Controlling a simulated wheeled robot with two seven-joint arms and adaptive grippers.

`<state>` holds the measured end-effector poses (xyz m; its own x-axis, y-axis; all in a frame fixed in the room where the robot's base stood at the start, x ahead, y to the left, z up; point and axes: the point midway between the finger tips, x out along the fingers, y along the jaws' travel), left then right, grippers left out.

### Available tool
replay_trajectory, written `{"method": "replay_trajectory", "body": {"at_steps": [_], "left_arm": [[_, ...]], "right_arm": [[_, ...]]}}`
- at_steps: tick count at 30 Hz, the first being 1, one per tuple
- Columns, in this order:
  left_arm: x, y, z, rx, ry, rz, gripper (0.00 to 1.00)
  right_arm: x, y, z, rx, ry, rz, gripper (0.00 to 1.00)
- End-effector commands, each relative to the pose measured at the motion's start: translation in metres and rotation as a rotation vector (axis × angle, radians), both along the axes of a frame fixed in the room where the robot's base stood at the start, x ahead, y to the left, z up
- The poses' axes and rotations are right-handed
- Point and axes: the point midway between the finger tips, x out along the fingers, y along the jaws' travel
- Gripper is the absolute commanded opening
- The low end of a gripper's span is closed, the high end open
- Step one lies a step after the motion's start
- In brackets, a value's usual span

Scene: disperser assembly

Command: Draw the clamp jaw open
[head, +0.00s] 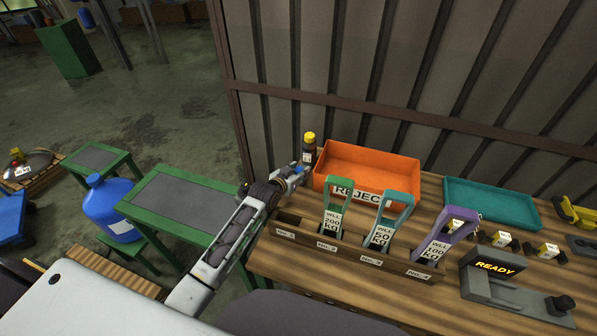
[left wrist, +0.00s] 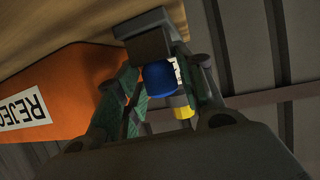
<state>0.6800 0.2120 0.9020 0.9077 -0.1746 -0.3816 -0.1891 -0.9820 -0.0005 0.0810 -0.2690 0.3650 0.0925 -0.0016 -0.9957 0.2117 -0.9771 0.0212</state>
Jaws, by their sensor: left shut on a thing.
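My left gripper (head: 302,172) is at the bench's far left, beside the left end of the orange bin. In the left wrist view, its fingers (left wrist: 158,92) are shut around a round blue knob (left wrist: 160,78). A dark grey block (left wrist: 150,40) sits right against the knob, and most of its body is hidden. Whether this block is the clamp jaw I cannot tell. In the head view only a small blue patch shows at the fingertips. My right gripper is not in view.
The orange REJECT bin (head: 350,170) and a dark bottle with a yellow cap (head: 310,148) stand close to my left gripper. A wooden rack (head: 345,250) holds green, blue-grey and purple tagged pieces. A READY device (head: 492,268) and a teal tray (head: 490,200) are to the right.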

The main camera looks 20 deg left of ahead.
Motion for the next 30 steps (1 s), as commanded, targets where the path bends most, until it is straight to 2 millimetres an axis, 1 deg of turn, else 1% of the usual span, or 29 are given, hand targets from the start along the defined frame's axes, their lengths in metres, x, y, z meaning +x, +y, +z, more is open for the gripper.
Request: {"method": "replay_trajectory", "body": {"at_steps": [1, 3, 4, 10, 13, 19, 23, 30], "left_arm": [[-0.003, -0.001, -0.005, 0.001, 0.011, -0.003, 0.41], [-0.003, -0.001, -0.005, 0.001, 0.011, -0.003, 0.5], [-0.003, -0.001, -0.005, 0.001, 0.01, -0.002, 0.51], [-0.002, -0.001, -0.003, 0.0, 0.006, -0.002, 0.51], [-0.001, -0.001, -0.003, 0.0, 0.006, -0.001, 0.51], [-0.005, 0.0, -0.001, 0.001, 0.005, -0.001, 0.51], [-0.011, 0.001, 0.002, 0.0, 0.004, -0.001, 0.51], [-0.029, 0.004, 0.009, 0.001, 0.005, -0.001, 0.51]], "right_arm": [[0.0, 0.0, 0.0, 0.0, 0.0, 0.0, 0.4], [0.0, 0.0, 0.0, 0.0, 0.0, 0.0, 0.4], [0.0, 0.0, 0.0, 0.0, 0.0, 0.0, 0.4], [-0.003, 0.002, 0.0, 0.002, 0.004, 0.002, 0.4], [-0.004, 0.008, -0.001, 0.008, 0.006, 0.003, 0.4], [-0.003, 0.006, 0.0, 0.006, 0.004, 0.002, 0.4], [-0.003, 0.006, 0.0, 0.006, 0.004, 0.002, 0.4], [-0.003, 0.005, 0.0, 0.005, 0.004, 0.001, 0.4]]}}
